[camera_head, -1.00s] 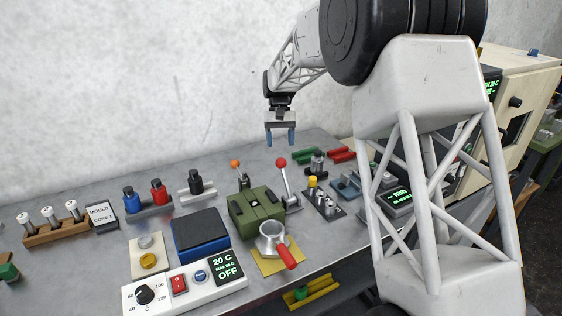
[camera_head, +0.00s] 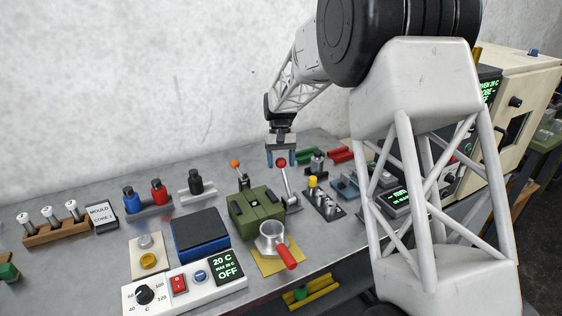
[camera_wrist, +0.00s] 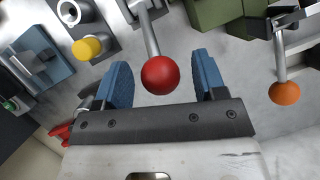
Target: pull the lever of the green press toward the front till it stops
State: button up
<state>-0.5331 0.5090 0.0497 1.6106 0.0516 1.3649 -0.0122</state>
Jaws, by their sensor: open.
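The green press (camera_head: 256,210) is a blocky green body on the bench. A lever with a red ball knob (camera_head: 281,162) rises from a grey base at its right side. A second lever with an orange knob (camera_head: 235,163) stands behind its left side. My gripper (camera_head: 282,156) is open at the red knob's height. In the wrist view the red knob (camera_wrist: 160,75) lies between my two blue fingers (camera_wrist: 163,72), with a gap on each side. The orange knob (camera_wrist: 285,92) is outside the fingers.
A silver cup with a red handle (camera_head: 272,236) stands in front of the press. A holder with a yellow-topped peg (camera_head: 312,182) is to the right. A blue box (camera_head: 200,234) is to the left. Green and red blocks lie behind, to the right.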

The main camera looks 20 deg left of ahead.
grip_shut()
jog(key=shift+s+d, duration=0.1)
dwell(0.3)
jog(key=shift+s+d+r+t+y, duration=0.5)
jog(key=shift+r, duration=0.05)
jog(key=shift+s+d+r+t+y, duration=0.25)
jog(key=shift+s+d+t+y, duration=0.3)
jog(key=shift+s+d+t, duration=0.05)
jog(key=shift+s+d+r+t+y, duration=0.25)
jog(key=shift+s+d+t+y, duration=0.3)
jog(key=shift+s+d+t, duration=0.05)
jog(key=shift+s+d+y, duration=0.3)
jog(key=shift+s+d, duration=0.5)
jog(key=shift+d, duration=0.1)
